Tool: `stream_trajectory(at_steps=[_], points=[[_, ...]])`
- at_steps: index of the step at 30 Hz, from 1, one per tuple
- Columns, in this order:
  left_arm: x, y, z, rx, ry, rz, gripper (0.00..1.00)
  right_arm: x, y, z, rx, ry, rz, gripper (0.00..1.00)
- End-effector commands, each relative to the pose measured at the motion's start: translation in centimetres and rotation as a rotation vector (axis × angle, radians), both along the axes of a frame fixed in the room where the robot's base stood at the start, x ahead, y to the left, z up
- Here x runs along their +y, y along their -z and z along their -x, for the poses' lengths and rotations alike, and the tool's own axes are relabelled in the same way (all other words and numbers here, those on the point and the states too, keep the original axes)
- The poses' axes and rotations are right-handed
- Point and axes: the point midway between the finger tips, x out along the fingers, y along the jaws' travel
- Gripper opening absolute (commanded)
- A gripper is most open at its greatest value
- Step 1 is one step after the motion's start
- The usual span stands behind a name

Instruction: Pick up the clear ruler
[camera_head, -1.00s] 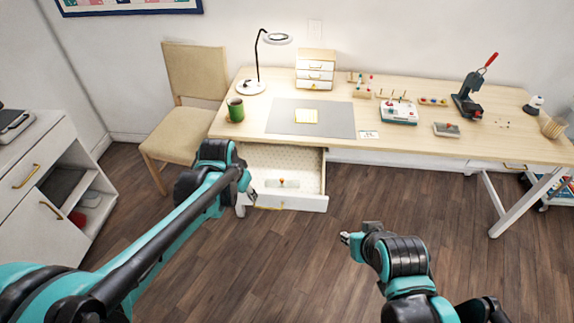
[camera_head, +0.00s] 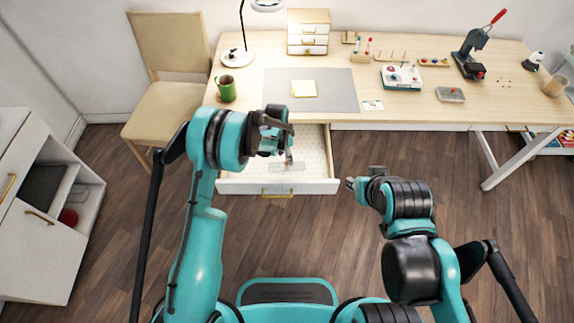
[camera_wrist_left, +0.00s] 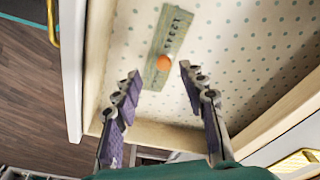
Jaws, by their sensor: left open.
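The clear ruler (camera_wrist_left: 174,36) is a greenish see-through strip with dark marks and an orange knob. It lies on the dotted floor of the open drawer (camera_head: 235,187), and its pale shape shows in the head view (camera_head: 288,167). My left gripper (camera_head: 279,150) is over the drawer. In the left wrist view its open fingers (camera_wrist_left: 161,75) stand on either side of the ruler's near end and the orange knob, with nothing held. My right gripper (camera_head: 351,184) is outside the drawer, to its right; its jaw gap is too small to judge.
The desk (camera_head: 400,115) stands above the drawer, with a grey mat (camera_head: 340,92), green mug (camera_head: 226,90) and lamp (camera_head: 238,57) on it. A chair (camera_head: 170,100) is on the left, and a white cabinet (camera_head: 40,250) stands further left.

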Motion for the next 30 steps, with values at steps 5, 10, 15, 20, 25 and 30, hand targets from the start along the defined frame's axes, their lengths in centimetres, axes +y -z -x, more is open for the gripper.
stream_trajectory(at_steps=[5,10,15,20,25,30], points=[[-0.3,2.2,-0.5,-0.001,0.000,-0.001,0.42,0.0,1.1,0.0,0.000,0.000,0.000,0.28],[-0.6,4.6,-0.9,-0.001,0.000,-0.001,0.42,0.0,2.0,0.0,0.000,0.000,0.000,0.28],[-0.6,4.9,-0.9,-0.001,-0.001,0.000,0.42,0.0,2.0,0.0,0.000,0.000,0.000,0.28],[-0.6,4.9,-0.9,-0.001,-0.001,0.000,0.23,0.0,2.0,0.0,0.000,0.000,0.000,0.28],[-0.6,4.9,-0.9,-0.001,-0.001,0.000,0.00,0.0,2.0,0.0,0.000,0.000,0.000,0.28],[-0.6,4.9,-0.9,-0.001,-0.001,0.000,0.00,0.0,2.0,0.0,0.000,0.000,0.000,0.28]])
